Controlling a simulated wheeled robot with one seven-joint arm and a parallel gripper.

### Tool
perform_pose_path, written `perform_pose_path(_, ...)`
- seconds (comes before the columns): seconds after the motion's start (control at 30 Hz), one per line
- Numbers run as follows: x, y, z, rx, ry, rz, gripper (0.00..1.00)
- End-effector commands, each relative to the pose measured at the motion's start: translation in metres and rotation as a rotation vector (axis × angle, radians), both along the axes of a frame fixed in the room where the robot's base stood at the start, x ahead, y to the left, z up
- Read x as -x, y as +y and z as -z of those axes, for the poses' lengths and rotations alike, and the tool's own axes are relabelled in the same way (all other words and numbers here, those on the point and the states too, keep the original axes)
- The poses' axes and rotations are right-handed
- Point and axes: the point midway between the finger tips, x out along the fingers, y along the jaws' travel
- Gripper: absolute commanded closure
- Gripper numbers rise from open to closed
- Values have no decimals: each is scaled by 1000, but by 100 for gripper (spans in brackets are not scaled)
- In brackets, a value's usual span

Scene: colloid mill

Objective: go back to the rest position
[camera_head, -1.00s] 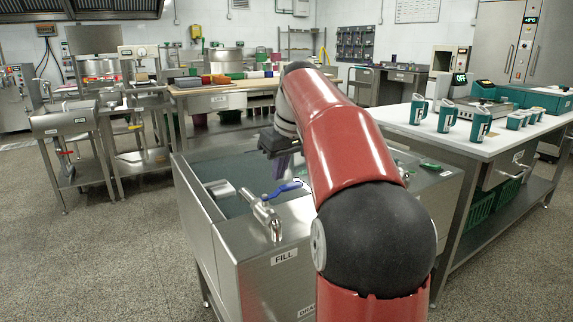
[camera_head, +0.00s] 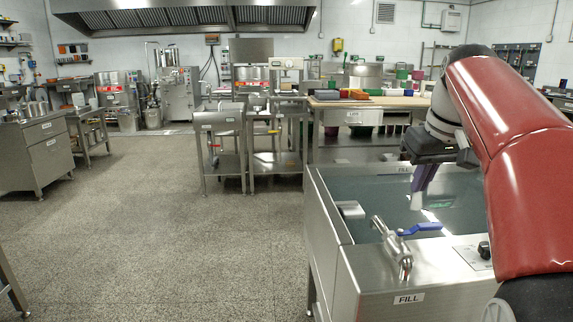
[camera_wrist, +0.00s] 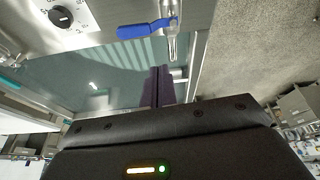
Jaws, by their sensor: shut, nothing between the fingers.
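My gripper (camera_head: 421,180) is at the end of my red arm, on the right of the head view. It points down over the open steel sink (camera_head: 372,281) and holds nothing. In the wrist view its two dark fingers (camera_wrist: 157,86) are together, with the basin below them. Whether the fingertips are above or inside the basin is hard to tell.
A tap with a blue lever (camera_head: 420,229) and a FILL label stands on the sink's front ledge, with a black knob (camera_head: 484,250) beside it. Steel stands (camera_head: 222,150) and a work table (camera_head: 370,102) are behind. The floor (camera_head: 190,240) at left is clear.

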Motion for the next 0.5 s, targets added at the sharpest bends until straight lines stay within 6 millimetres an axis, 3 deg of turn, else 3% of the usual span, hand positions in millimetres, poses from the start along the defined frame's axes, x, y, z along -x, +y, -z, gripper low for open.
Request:
perform_pose_path(0.03, 14, 19, 7, 7, -6, 5, 100)
perform_pose_path(0.2, 63, 64, 47, 21, -40, 54, 100)
perform_pose_path(0.5, 160, 112, 153, 4, -113, 111, 100)
